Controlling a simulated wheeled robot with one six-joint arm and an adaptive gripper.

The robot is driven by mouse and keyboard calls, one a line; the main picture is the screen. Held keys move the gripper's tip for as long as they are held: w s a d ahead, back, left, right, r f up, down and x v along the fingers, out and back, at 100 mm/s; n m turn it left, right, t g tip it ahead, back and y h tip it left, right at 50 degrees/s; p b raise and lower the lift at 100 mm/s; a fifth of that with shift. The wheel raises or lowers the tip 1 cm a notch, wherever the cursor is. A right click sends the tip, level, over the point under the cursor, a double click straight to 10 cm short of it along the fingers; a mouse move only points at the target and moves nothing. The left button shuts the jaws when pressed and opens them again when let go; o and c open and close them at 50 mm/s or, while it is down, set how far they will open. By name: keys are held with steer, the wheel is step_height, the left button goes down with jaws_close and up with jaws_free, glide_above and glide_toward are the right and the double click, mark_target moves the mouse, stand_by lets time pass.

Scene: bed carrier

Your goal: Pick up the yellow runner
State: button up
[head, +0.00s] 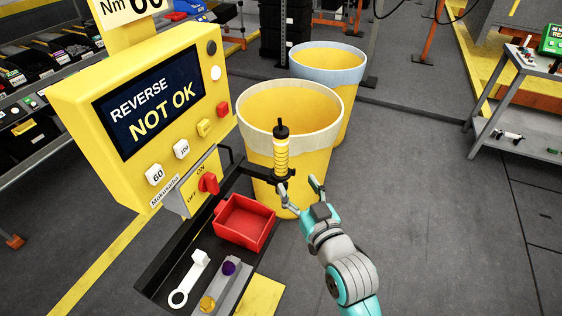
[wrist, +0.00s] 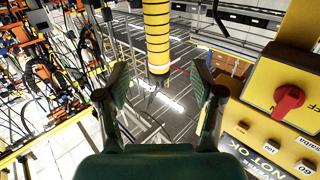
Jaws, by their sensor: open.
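The yellow runner (head: 281,158) stands upright with a black top, held at the end of a black arm beside the yellow control panel. In the wrist view the yellow ringed runner (wrist: 157,35) hangs into the top middle, ahead of the gap between my fingers. My gripper (head: 301,188) is open and empty, just right of the runner's lower part. In the wrist view both fingers of my gripper (wrist: 160,88) are spread apart, with nothing between them. I cannot tell whether the left finger touches the runner in the head view.
The yellow panel (head: 72,110) reads "REVERSE NOT OK". Below it a black tray (head: 147,280) carries a red bin (head: 241,238), a white wrench-like tool (head: 190,280) and small knobs. Two yellow tubs (head: 260,105) (head: 328,55) stand behind the runner.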

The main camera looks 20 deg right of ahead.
mark_target(284, 156)
steer(key=w, duration=0.2)
steer(key=w+r, duration=0.1)
steer(key=w, duration=0.3)
steer(key=shift+w+d+r, duration=0.2)
steer(key=shift+w+r, duration=0.05)
steer(key=shift+w, duration=0.15)
steer(key=shift+w+d+f, duration=0.1)
steer(key=shift+w+f, duration=0.05)
steer(key=shift+w, duration=1.2)
steer(key=shift+w+d+f, duration=0.1)
steer(key=shift+w+f, duration=0.05)
steer(key=shift+w, duration=1.2)
jaws_close()
steer(key=shift+r, duration=0.1)
